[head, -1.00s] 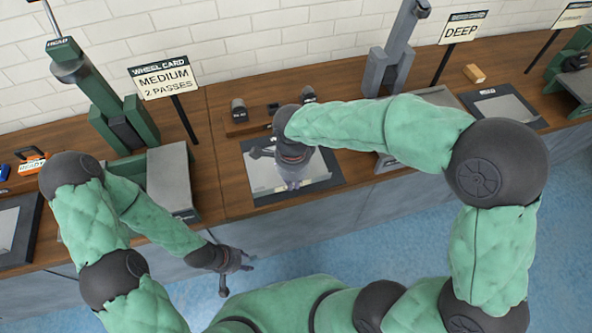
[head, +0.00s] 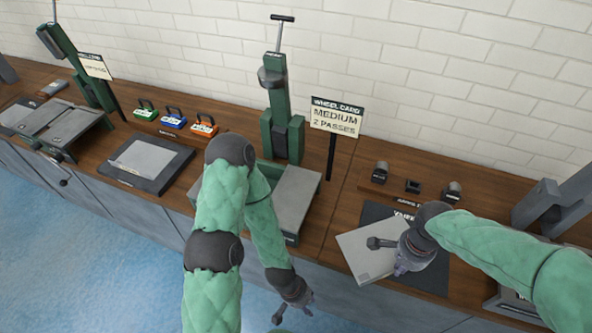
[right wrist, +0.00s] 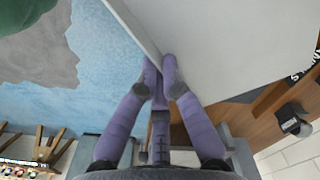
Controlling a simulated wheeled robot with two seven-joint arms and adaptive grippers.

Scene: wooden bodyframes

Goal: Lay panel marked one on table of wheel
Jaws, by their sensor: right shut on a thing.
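My right gripper (head: 402,262) is shut on the edge of a pale grey panel (head: 365,255). The panel is tilted over the front of a dark mat (head: 432,275). In the right wrist view both purple fingers (right wrist: 160,70) pinch the edge of the panel (right wrist: 220,45); no mark is legible on it. The green wheel (head: 282,120) with its flat grey table (head: 297,195) stands left of the panel, partly hidden behind my left arm. The table's visible part is bare. My left gripper (head: 291,306) is empty, fingers apart, in front of the bench.
A sign (head: 336,117) reading medium, 2 passes stands on a post between wheel and mat. Small dark blocks (head: 413,187) sit behind the mat. Green, blue and orange handled tools (head: 174,119), another mat (head: 145,160) and another green machine (head: 75,70) are at left.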

